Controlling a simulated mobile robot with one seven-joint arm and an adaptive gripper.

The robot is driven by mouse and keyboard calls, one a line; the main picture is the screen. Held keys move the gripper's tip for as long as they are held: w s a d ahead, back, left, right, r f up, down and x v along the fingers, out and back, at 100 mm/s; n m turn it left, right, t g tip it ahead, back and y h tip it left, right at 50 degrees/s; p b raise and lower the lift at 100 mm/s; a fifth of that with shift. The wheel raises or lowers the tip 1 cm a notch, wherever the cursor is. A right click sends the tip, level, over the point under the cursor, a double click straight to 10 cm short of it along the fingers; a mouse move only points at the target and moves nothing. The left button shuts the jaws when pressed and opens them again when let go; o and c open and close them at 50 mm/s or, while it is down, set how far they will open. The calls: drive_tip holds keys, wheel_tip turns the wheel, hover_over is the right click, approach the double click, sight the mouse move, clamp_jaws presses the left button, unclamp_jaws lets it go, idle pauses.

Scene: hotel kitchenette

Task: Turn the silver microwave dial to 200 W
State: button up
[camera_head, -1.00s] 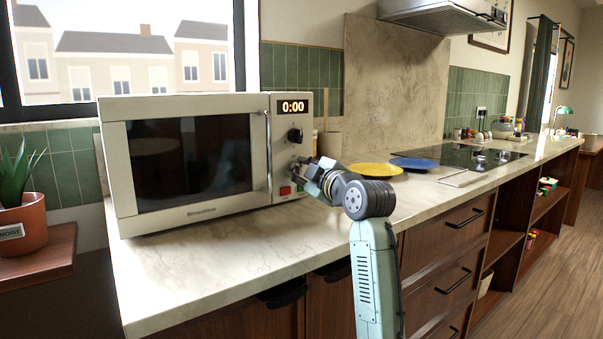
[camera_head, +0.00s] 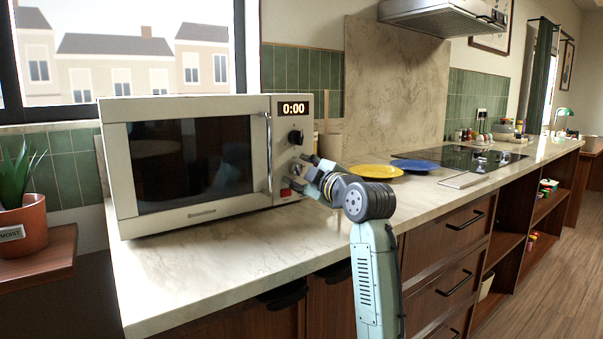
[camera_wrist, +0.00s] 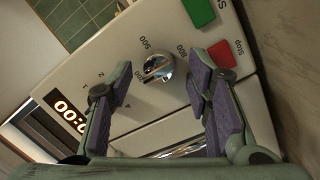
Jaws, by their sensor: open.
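The silver dial (camera_wrist: 157,68) is round and shiny, on the microwave's pale control panel in the wrist view. Printed numbers stand around it; "500" and "800" are legible, another is partly blurred. Which number the dial points at I cannot tell for sure. My gripper (camera_wrist: 160,82) is open, one purple-padded finger on each side of the dial, with visible gaps. In the head view my gripper (camera_head: 308,175) is at the lower control panel of the microwave (camera_head: 120,170) and hides the silver dial. The microwave display (camera_head: 294,108) reads 0:00.
A black dial (camera_head: 296,136) sits above my gripper. A red Stop button (camera_wrist: 222,54) and a green button (camera_wrist: 198,12) are close to my right finger in the wrist view. A yellow plate (camera_head: 376,171) and blue plate (camera_head: 415,164) lie right of the microwave on the counter (camera_head: 220,260).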

drive_tip(key=v, duration=1.2)
